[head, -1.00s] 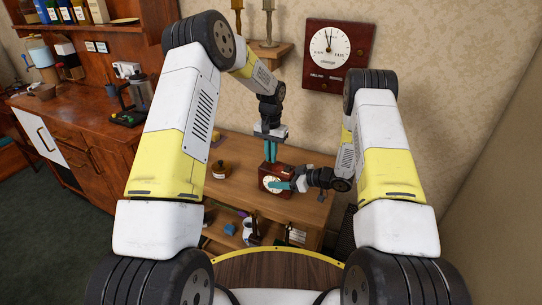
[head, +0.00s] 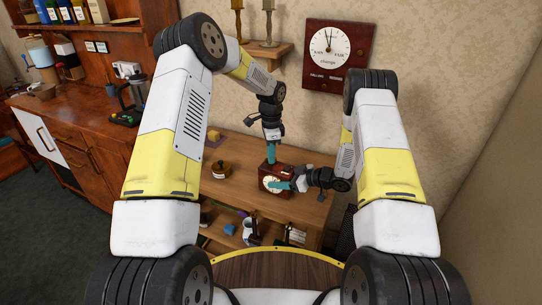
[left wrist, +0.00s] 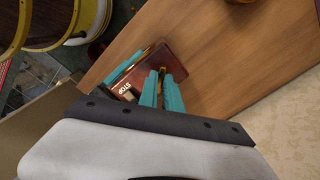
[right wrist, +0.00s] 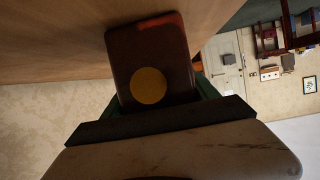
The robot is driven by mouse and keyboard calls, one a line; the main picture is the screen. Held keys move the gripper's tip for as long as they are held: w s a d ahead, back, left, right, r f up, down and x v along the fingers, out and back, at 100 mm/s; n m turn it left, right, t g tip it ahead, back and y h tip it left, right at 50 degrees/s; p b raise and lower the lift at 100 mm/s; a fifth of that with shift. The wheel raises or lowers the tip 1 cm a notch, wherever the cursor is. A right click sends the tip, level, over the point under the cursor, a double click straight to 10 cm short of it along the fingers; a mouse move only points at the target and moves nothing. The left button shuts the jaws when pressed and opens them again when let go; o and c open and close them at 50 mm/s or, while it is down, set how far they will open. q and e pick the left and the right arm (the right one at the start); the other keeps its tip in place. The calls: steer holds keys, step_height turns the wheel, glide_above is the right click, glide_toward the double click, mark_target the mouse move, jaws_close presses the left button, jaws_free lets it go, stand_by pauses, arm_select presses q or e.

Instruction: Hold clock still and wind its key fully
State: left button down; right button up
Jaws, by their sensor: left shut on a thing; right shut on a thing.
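The small red-brown clock (head: 265,172) stands on the wooden table, its pale face partly covered by a teal finger. My right gripper (head: 280,185) comes in from the right and is shut on the clock body, one finger across the front. In the right wrist view the clock's side (right wrist: 150,50) with a round yellow disc fills the space between the fingers. My left gripper (head: 271,157) points down above the clock, its fingers close together. In the left wrist view they are shut on a small gold key (left wrist: 162,71) at the clock's top, mostly hidden.
A lower shelf holds a mug (head: 248,227) and small items.

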arm_select(q)
steer(key=m, duration=0.7)
steer(key=shift+a, duration=0.1)
arm_select(e)
steer(key=shift+d, duration=0.1)
arm_select(q)
steer(key=m, duration=0.6)
steer(key=shift+m, duration=0.4)
steer(key=m, duration=1.1)
steer(key=shift+m, duration=0.3)
steer(key=shift+w, duration=0.1)
steer(key=c, duration=1.5)
jaws_free()
